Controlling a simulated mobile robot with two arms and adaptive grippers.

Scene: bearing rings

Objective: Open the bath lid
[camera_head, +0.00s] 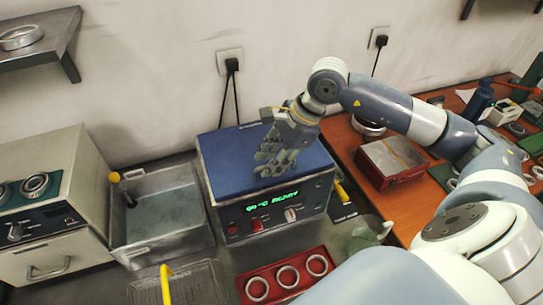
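The bath (272,221) is a grey box with a green lit display reading about "60 °C READY" and a red switch on its front. Its flat blue lid (226,165) lies down on top and looks closed. My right gripper (268,166) is over the right part of the lid, fingers pointing down and to the left. I cannot tell whether the fingers touch the lid or how far apart they are. The gripper hides part of the lid. My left gripper is not in view.
A steel basin (160,256) with a yellow-handled tool stands left of the bath. A red tray (246,277) with three rings lies in front, beside a wire basket (205,282). A red box (383,180) sits on the wooden bench to the right. The wall is close behind.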

